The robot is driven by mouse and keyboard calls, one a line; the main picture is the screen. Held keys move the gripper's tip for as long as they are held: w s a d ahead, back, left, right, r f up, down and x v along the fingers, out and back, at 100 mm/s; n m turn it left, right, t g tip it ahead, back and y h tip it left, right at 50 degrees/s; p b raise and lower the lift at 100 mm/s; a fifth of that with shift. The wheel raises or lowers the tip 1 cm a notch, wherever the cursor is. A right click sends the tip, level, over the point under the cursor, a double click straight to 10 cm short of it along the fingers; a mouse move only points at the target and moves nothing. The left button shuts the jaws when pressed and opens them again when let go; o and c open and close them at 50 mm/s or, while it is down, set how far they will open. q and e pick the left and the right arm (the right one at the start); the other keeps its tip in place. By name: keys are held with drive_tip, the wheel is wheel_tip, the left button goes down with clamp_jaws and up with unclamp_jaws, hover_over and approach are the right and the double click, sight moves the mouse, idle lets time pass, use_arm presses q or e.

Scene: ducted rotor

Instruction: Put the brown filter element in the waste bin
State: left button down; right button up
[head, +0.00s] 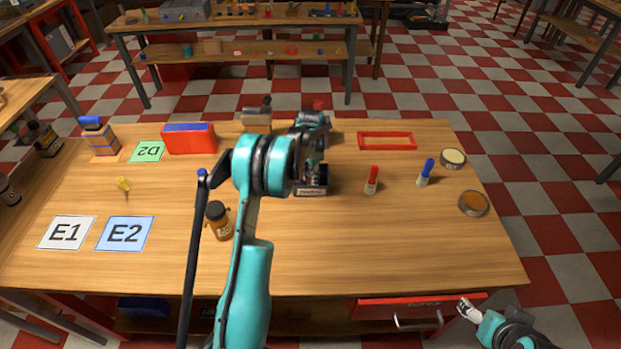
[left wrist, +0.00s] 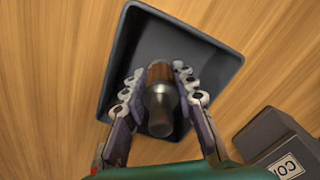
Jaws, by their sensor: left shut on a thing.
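My left gripper (left wrist: 160,85) is shut on the brown filter element (left wrist: 160,72), which has a grey metal cap on the end towards the camera. In the left wrist view the element is over the open mouth of a dark grey bin (left wrist: 218,60), inside its outline. I cannot tell how far it is above the bin floor. In the head view the left gripper (head: 315,150) is above a dark box with a pale label (head: 312,192), and my arm hides the element. My right gripper (head: 465,308) is at the lower right, by the table's front edge; its jaws are unclear.
A labelled dark block (left wrist: 280,145) is beside the bin. A brown jar (head: 218,222) stands left of my left arm. A red marker (head: 371,180), a blue one (head: 425,172), two round tins and a red frame (head: 387,141) are to the right. The front right tabletop is clear.

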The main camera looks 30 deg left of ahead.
use_arm(q)
drive_tip(key=shift+f, duration=0.25)
drive_tip(key=c, duration=1.2)
unclamp_jaws()
drive_tip(key=shift+r, duration=0.15)
